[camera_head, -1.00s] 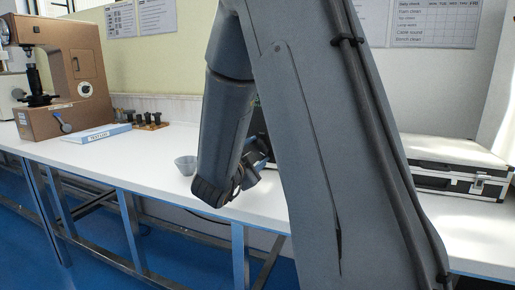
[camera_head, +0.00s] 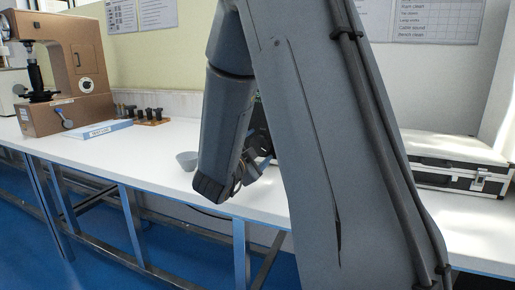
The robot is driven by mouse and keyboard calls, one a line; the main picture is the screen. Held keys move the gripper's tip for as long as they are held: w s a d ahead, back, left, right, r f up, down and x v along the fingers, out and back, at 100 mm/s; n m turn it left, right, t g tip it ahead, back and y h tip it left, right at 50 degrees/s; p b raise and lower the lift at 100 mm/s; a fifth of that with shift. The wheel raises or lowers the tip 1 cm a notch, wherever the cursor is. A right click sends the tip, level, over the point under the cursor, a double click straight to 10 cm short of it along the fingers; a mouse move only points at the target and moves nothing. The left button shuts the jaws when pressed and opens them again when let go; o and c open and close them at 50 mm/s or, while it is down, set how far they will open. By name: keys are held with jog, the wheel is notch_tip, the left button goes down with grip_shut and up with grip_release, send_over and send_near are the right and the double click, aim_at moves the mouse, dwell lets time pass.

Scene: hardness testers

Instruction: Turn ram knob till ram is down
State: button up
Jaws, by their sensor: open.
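A brown hardness tester (camera_head: 88,62) stands on the bench at the left, with a dark vertical column, a round dial and a small lever (camera_head: 67,123) on its front base. I cannot tell a ram knob on it. A dark object (camera_head: 257,122) shows in a narrow gap between my arm links; most of it is hidden, and I cannot tell what it is. My arm fills the middle of the view, and its wrist bends away behind the large link. My gripper's fingers are hidden there.
A grey bowl (camera_head: 187,160) stands on the white bench (camera_head: 150,157) just left of my wrist. A blue-white book (camera_head: 100,131) and a rack of dark pieces (camera_head: 148,117) lie near the tester. A silver-edged case (camera_head: 455,165) is at the right.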

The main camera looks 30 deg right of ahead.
jog(key=shift+p+v, duration=0.3)
jog(key=shift+v, duration=3.6)
jog(key=shift+r, duration=0.1)
